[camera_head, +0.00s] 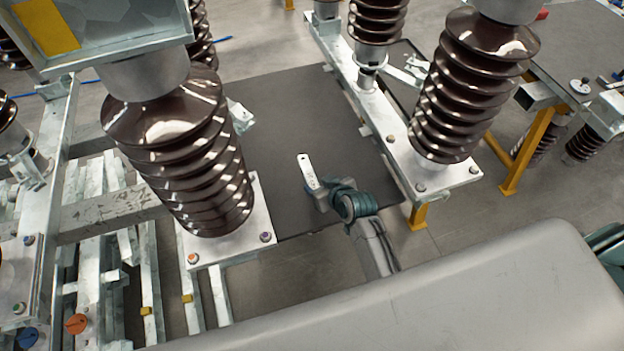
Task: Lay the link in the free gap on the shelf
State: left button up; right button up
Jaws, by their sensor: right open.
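A small pale metal link (308,171) with a dark hole at its far end shows over the dark grey shelf (300,110), between two brown ribbed insulators. It appears to lie flat on the shelf, near its front edge. My right gripper (319,193) is at the link's near end, at the tip of an arm with a teal joint that comes in from below. Its jaws are open, but they are small here, and I cannot tell whether they touch the link. The shelf beyond the link is bare. My left gripper is not in view.
A large brown insulator (185,160) on a metal plate stands left of the shelf. Another insulator (465,85) stands on a galvanised beam (432,175) at the right. Yellow stands (525,152) are farther right. Open floor (320,265) shows in front of the shelf.

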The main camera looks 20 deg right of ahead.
aim_at(312, 181)
jog(key=p+x, duration=0.1)
jog(key=x, duration=0.2)
jog(key=shift+f, duration=0.3)
jog(key=shift+w+a+f, duration=0.15)
jog(key=shift+w+f, duration=0.15)
jog(key=shift+f, duration=0.1)
jog(key=c, duration=1.2)
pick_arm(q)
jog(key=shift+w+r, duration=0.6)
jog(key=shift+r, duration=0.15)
pick_arm(e)
grip_shut()
jog(key=shift+r, duration=0.1)
